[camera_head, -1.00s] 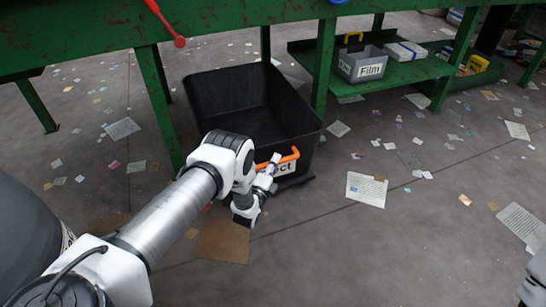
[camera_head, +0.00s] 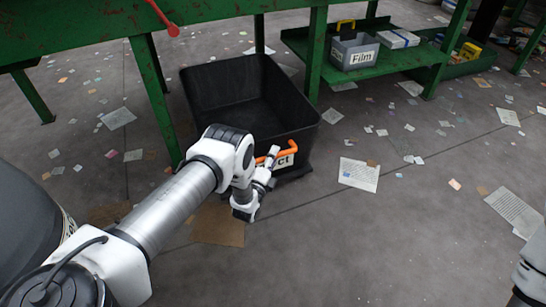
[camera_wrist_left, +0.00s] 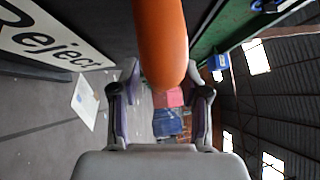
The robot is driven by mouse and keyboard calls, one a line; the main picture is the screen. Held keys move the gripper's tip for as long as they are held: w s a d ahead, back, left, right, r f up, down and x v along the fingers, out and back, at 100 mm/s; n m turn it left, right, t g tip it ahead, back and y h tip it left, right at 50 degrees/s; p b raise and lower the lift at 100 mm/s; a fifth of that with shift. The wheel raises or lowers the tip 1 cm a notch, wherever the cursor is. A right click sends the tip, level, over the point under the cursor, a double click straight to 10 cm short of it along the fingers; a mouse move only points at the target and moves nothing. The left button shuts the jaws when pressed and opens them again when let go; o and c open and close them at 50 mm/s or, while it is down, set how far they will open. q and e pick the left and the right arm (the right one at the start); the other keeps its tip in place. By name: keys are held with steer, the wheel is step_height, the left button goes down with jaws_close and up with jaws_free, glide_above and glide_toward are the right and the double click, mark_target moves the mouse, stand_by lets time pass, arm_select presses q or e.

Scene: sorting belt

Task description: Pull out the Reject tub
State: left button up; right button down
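The Reject tub (camera_head: 225,110) is a black open bin on the floor beside the green frame, with its near end standing out from under it. Its white label is partly hidden by my left arm, leaving "ct" in the head view; the label (camera_wrist_left: 45,38) reads "Reject" in the left wrist view. An orange handle (camera_wrist_left: 160,40) is on its near face. My right gripper is not in view.
The green frame's leg (camera_head: 317,50) stands close behind the tub's right side. A grey Film tub (camera_head: 353,64) sits on a low green shelf (camera_head: 405,72) at the back right. Paper scraps litter the floor, including a sheet (camera_head: 358,175); the floor right of the tub is otherwise clear.

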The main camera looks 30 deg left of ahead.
arm_select(q)
steer(key=s+f, duration=0.1)
steer(key=s, duration=1.1)
steer(key=shift+d+f, duration=0.35)
steer(key=shift+d, duration=0.1)
steer(key=shift+w, duration=0.1)
